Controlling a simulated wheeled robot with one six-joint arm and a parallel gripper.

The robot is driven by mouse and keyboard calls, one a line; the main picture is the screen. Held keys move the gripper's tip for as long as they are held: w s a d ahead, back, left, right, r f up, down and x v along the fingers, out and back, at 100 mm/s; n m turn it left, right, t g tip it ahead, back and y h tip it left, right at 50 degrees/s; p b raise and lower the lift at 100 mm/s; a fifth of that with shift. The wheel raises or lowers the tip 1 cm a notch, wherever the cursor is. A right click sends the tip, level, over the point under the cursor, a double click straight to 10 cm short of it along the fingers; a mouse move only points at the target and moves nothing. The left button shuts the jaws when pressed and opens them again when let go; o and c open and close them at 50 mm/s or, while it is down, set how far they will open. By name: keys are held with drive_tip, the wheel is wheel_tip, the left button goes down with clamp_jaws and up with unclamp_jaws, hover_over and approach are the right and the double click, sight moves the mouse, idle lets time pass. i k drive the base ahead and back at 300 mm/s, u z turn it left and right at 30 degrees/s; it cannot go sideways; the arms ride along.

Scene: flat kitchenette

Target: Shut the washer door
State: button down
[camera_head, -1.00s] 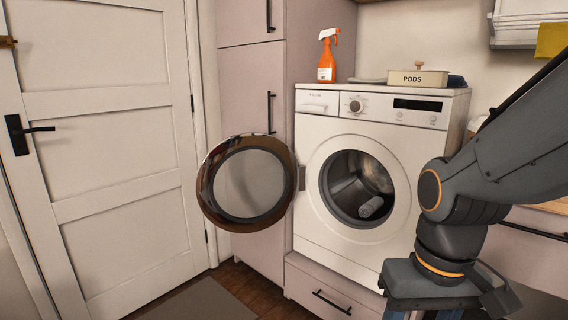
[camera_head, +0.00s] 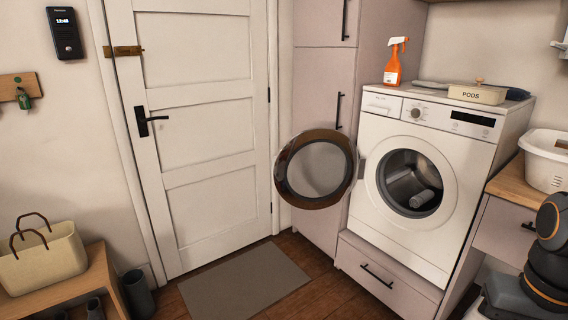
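The white washer (camera_head: 416,181) stands right of centre on a drawer base. Its round door (camera_head: 316,169), with a dark brown rim and a clear middle, is swung wide open to the left, in front of the tall cabinet. The door hangs from a hinge at the left of the drum opening (camera_head: 410,184). Inside the drum a light cylindrical thing (camera_head: 423,198) shows. Only part of my arm is visible at the right edge. My gripper is out of view.
A bench with a cream bag (camera_head: 44,259) is at left. A counter with a white basket (camera_head: 547,160) is at right. An orange spray bottle (camera_head: 393,66) and a PODS box (camera_head: 477,94) top the washer.

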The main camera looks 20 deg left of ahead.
sight(356, 163)
drive_tip(key=u, duration=1.4)
drive_tip(key=i, duration=1)
drive_tip(key=u, duration=0.45)
drive_tip(key=i, duration=0.9)
drive_tip(key=z, duration=0.9)
drive_tip(key=i, duration=0.7)
drive_tip(key=z, duration=0.65)
